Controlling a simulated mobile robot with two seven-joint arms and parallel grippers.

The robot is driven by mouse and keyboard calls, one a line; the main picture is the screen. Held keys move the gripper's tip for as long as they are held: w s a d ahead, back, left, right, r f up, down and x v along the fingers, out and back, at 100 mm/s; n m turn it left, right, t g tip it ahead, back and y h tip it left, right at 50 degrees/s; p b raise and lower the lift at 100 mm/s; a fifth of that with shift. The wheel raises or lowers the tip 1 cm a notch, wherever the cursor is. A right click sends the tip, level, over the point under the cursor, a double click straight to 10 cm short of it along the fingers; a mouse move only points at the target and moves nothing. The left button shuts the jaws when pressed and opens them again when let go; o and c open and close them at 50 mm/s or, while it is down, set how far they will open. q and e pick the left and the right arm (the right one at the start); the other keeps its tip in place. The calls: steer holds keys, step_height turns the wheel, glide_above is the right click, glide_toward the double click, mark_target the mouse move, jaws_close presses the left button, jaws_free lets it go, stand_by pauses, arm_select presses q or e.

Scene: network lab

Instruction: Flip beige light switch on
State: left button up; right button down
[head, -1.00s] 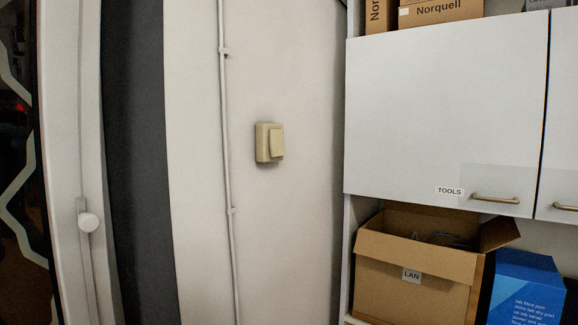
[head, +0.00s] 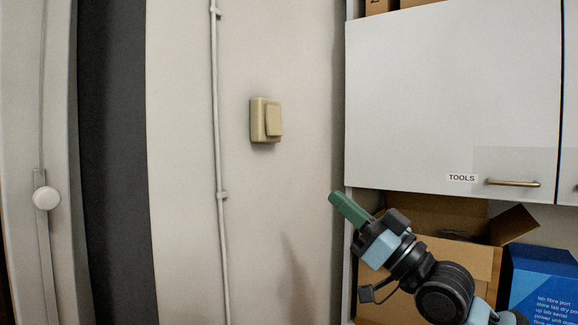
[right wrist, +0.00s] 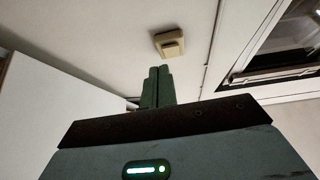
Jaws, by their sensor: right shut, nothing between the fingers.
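The beige light switch (head: 266,120) is mounted on the white wall, left of the cabinet in the head view. Its rocker looks tilted, but I cannot tell whether that is on or off. My right gripper (head: 336,197) comes up from the lower right with its green fingers together and empty. It is below and to the right of the switch, apart from it. In the right wrist view the closed fingers (right wrist: 157,72) point toward the switch (right wrist: 169,43), which shows just beyond their tips. My left gripper is not in view.
A white cabinet (head: 440,90) labelled TOOLS hangs to the right. Below it are an open cardboard box (head: 465,260), partly behind my right arm, and a blue box (head: 540,285). A thin vertical conduit (head: 219,150) runs left of the switch. The wall around the switch is clear.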

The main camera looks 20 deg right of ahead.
mark_target(276, 124)
steer(key=r, duration=0.1)
steer(key=s+r+y, duration=0.1)
steer(key=r, duration=0.1)
steer(key=s+r+n+y, duration=0.1)
steer(key=r, duration=0.1)
steer(key=shift+d+r, duration=0.15)
steer(key=shift+d, duration=0.05)
steer(key=shift+r, duration=0.1)
steer(key=x, duration=0.4)
steer(key=f+p+x, duration=0.1)
steer(key=x, duration=0.3)
steer(key=w+a+f+p+x, duration=0.1)
steer(key=x, duration=0.3)
steer(key=shift+w+a+f, duration=0.1)
steer(key=shift+w+a, duration=0.2)
steer(key=shift+w, duration=0.2)
